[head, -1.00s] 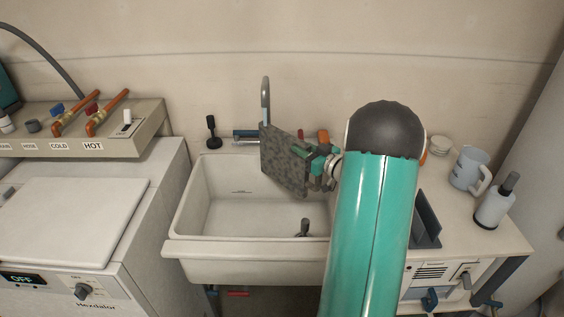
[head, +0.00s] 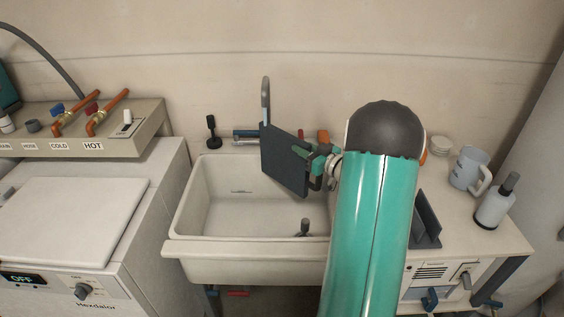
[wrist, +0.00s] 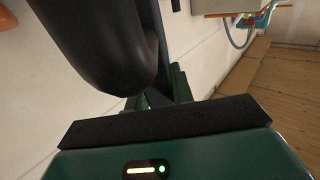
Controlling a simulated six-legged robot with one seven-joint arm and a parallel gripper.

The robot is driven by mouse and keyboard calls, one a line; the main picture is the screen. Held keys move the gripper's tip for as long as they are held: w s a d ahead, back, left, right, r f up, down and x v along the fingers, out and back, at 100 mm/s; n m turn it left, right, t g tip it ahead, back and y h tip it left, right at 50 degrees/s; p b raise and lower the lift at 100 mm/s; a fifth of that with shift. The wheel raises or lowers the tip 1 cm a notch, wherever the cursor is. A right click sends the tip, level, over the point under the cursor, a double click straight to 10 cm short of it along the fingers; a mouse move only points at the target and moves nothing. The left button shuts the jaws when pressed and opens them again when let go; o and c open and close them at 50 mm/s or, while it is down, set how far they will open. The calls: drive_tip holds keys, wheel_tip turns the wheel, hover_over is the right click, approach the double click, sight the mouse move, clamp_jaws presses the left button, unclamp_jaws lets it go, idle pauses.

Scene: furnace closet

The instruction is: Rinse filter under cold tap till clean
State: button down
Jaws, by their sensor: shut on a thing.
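The filter (head: 285,162) is a flat, dark blue-grey square panel, held upright above the sink basin. Its visible face looks even in colour, with no grey patches. My gripper (head: 317,163) is shut on its right edge. The white sink (head: 215,208) lies below it. The tap (head: 265,95) has a tall grey spout that rises behind the filter; its lower part is hidden, and I cannot tell whether water runs. In the wrist view, a dark edge that seems to be the filter (wrist: 178,60) shows beyond the gripper.
A white machine (head: 75,215) stands left of the sink, below a ledge with valves labelled COLD (head: 57,108) and HOT (head: 92,95). A mug (head: 468,168) and a bottle (head: 494,205) stand on the right counter. A dark plunger-like item (head: 211,130) stands at the sink's back left.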

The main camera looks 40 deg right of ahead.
drive_tip(key=s+a, duration=0.3)
drive_tip(key=s, duration=0.4)
drive_tip(key=shift+a, duration=0.35)
idle(0.5)
idle(0.6)
drive_tip(key=shift+s, duration=0.1)
idle(0.4)
drive_tip(key=s+a+r, duration=0.2)
drive_tip(key=s+r, duration=0.2)
drive_tip(key=shift+s+a, duration=0.15)
drive_tip(key=shift+s, duration=0.05)
idle(0.3)
drive_tip(key=shift+r, duration=0.15)
idle(0.6)
